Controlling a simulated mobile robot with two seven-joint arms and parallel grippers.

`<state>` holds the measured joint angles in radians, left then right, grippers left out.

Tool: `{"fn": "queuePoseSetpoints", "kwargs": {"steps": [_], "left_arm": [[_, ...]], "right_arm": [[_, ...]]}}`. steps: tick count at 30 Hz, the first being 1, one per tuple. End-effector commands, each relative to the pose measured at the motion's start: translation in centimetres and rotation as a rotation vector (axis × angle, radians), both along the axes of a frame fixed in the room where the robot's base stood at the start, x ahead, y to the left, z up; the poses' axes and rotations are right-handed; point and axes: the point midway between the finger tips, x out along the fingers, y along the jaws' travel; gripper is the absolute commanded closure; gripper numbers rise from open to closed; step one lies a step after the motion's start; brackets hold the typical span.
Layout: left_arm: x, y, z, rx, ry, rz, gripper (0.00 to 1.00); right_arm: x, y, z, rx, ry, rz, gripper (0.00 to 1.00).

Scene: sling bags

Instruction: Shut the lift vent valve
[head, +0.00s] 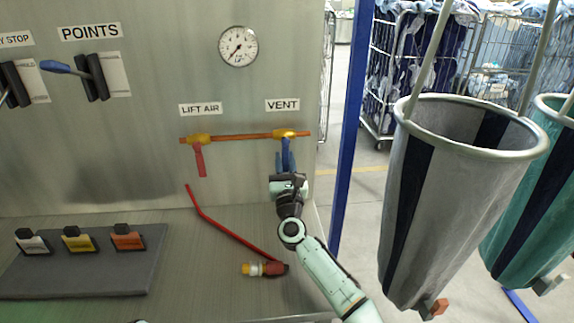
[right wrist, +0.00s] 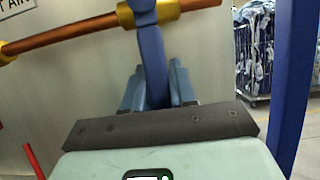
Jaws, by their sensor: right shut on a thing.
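The vent valve (head: 284,133) is a yellow body at the right end of a copper pipe, under the VENT label (head: 282,105). Its blue handle (head: 290,152) hangs down, across the line of the pipe. In the right wrist view the blue handle (right wrist: 152,62) runs down from the yellow valve body (right wrist: 160,12) between my fingers. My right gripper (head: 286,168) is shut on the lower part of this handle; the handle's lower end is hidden. My left gripper is not in view.
The lift air valve (head: 199,138) with a red handle (head: 200,160) sits left on the same copper pipe (head: 240,136). A red hose (head: 230,228) with a coupling lies below. A blue post (head: 350,130) and hanging grey bag (head: 440,200) stand right. A gauge (head: 238,46) is above.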

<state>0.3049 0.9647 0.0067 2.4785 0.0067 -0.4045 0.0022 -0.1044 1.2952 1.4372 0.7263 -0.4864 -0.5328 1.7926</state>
Motion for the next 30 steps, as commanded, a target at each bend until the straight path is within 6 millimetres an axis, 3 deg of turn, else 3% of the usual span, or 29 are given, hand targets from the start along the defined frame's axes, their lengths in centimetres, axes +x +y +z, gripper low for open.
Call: {"fn": "queuePoseSetpoints", "kwargs": {"steps": [12, 13, 15, 30], "left_arm": [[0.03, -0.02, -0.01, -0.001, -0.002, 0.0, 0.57], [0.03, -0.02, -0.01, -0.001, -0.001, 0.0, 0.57], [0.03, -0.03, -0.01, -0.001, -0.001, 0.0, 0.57], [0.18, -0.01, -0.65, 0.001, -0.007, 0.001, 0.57]], "right_arm": [[-0.13, 0.02, 0.57, 0.016, -0.003, 0.002, 1.0], [-0.14, 0.02, 0.57, 0.016, -0.003, 0.002, 0.71], [-0.13, 0.03, 0.53, 0.015, -0.003, 0.003, 0.53], [-0.8, -0.17, -0.14, 0.012, -0.004, 0.002, 0.53]]}}
